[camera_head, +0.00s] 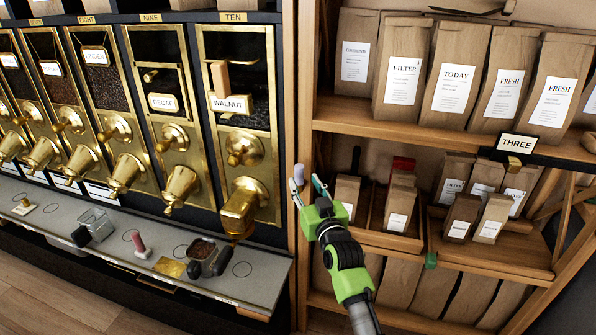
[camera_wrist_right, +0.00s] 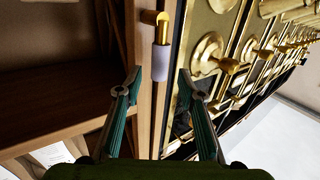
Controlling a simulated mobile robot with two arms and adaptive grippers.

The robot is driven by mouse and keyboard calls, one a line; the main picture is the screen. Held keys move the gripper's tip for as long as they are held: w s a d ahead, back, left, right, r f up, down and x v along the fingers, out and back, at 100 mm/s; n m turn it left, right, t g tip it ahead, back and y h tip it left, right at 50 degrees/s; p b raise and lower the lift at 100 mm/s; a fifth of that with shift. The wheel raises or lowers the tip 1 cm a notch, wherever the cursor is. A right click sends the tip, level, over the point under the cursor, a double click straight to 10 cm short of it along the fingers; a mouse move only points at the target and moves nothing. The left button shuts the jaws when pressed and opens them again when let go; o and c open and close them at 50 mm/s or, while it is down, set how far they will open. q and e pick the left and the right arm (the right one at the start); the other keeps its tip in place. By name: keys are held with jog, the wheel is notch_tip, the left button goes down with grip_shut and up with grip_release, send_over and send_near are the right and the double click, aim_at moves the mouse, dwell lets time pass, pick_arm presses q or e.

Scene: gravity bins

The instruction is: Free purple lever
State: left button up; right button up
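The purple lever (camera_head: 298,174) is a small pale purple sleeve on the wooden upright between the dispensers and the shelves. In the right wrist view, the purple lever (camera_wrist_right: 160,63) hangs down from a brass peg. My right gripper (camera_head: 307,190) is open, with its fingers just below and beside the lever. In the right wrist view, my right gripper (camera_wrist_right: 158,80) has one finger on each side of the lever's line, apart from it and empty. Whether the lever lies fully between the fingertips is hard to tell. My left gripper is not in view.
Brass dispensers (camera_head: 235,130) stand left of the wooden post (camera_head: 290,100). A grey counter (camera_head: 250,287) below them holds small containers and tools. Shelves with paper bags (camera_head: 455,70) are on the right, close to my right arm. A small wooden tray (camera_head: 385,232) is beside the gripper.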

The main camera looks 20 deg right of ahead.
aim_at(301, 176)
jog(key=shift+w, duration=3.1)
grip_shut()
